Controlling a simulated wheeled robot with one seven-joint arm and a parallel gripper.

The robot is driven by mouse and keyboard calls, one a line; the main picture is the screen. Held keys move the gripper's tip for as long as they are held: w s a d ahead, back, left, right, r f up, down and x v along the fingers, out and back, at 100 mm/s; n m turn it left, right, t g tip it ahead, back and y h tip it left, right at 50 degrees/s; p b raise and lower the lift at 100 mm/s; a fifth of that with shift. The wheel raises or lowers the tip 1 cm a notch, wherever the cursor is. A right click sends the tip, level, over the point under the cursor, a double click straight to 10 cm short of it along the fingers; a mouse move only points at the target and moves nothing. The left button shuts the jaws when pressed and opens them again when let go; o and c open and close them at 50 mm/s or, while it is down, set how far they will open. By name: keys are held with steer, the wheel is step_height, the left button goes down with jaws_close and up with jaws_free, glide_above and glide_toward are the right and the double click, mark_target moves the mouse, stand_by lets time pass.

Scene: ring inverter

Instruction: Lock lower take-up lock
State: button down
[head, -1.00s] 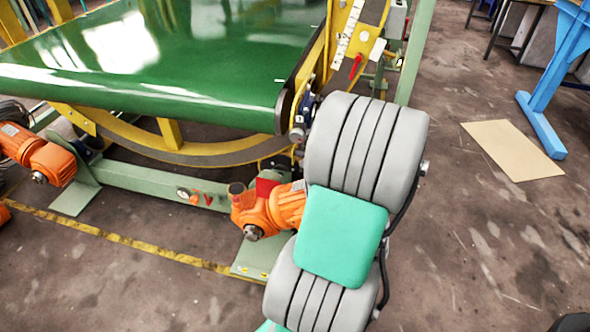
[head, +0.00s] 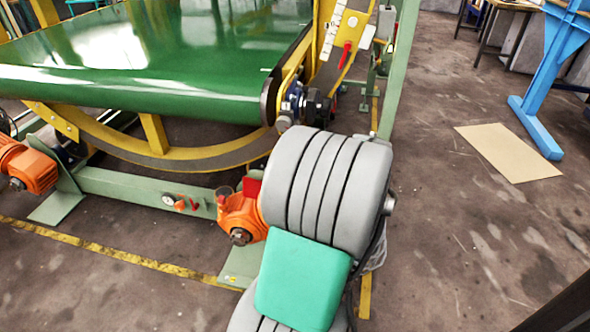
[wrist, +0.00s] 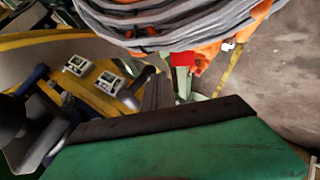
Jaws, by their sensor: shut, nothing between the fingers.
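I cannot tell for certain which part is the lower take-up lock. A red lever (head: 346,54) sits on the yellow frame (head: 328,75) in the head view, beside a white marked strip (head: 331,36). Below it, a blue and black fitting (head: 292,103) sits at the right end of the green belt (head: 130,65). My grey and teal arm rises just in front of this fitting. The wrist view shows the green belt (wrist: 190,150) and two pale-faced parts (wrist: 76,65) on the yellow frame.
An orange motor (head: 240,218) stands left of my arm, close to it. A green floor beam (head: 130,188) with a gauge and small red handles runs left. A blue stand (head: 540,90) and a cardboard sheet (head: 508,152) are at right. The floor between is clear.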

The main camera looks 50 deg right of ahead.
steer(key=shift+w+d+f+b, duration=0.1)
steer(key=shift+d+f+b, duration=0.1)
steer(key=shift+d+b, duration=0.1)
stand_by(0.4)
steer(key=shift+a, duration=0.2)
steer(key=s+a+r+p, duration=0.1)
steer(key=s+a+p, duration=0.1)
steer(key=s+a, duration=0.7)
steer(key=shift+s, duration=0.15)
